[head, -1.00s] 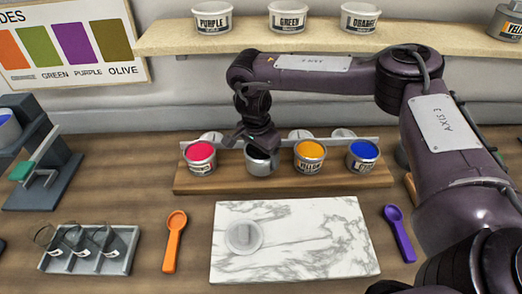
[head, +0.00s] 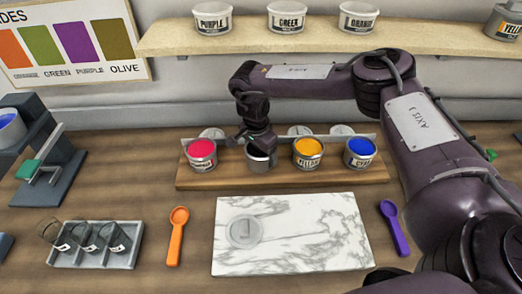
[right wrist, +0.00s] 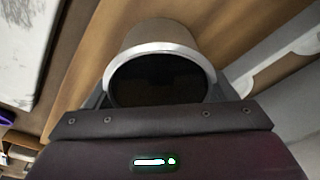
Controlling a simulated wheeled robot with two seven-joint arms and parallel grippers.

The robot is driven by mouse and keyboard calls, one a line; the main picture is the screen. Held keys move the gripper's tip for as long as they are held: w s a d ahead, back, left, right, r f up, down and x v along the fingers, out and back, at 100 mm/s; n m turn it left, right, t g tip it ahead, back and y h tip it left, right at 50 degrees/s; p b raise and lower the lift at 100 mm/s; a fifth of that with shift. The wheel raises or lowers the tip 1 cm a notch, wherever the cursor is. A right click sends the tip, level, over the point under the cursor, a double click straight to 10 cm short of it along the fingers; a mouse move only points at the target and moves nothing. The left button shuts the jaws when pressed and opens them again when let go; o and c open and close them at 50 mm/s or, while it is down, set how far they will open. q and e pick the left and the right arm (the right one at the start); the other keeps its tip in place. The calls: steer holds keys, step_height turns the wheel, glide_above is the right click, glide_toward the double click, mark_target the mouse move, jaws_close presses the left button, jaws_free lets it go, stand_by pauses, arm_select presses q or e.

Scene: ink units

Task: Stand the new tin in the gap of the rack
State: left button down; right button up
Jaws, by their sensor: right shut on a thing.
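The wooden rack (head: 280,182) stands mid-table with a magenta tin (head: 202,155), a yellow tin (head: 308,153) and a blue tin (head: 360,153) in it. A plain grey tin (head: 262,162) is upright in the gap between magenta and yellow. My right gripper (head: 259,144) comes down from above and is shut on this grey tin. Whether its base touches the rack is not clear. In the right wrist view the tin (right wrist: 160,38) shows a silver rim and a dark inside, between the fingers (right wrist: 160,97). My left gripper is out of view.
A round lid (head: 245,231) lies on the marble slab (head: 320,245) in front of the rack. An orange spoon (head: 176,235) and a purple spoon (head: 394,227) flank the slab. A tray (head: 92,258) of small glasses is front left. A shelf (head: 330,38) with tins hangs above.

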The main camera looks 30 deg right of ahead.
steer(key=o, duration=1.3)
steer(key=shift+o, duration=0.2)
steer(key=shift+r, duration=0.4)
step_height(320, 180, up, 11)
steer(key=a+b, duration=0.1)
steer(key=b, duration=0.1)
steer(key=shift+s+a+r, duration=0.2)
steer(key=shift+s+a, duration=0.15)
steer(key=shift+f, duration=0.1)
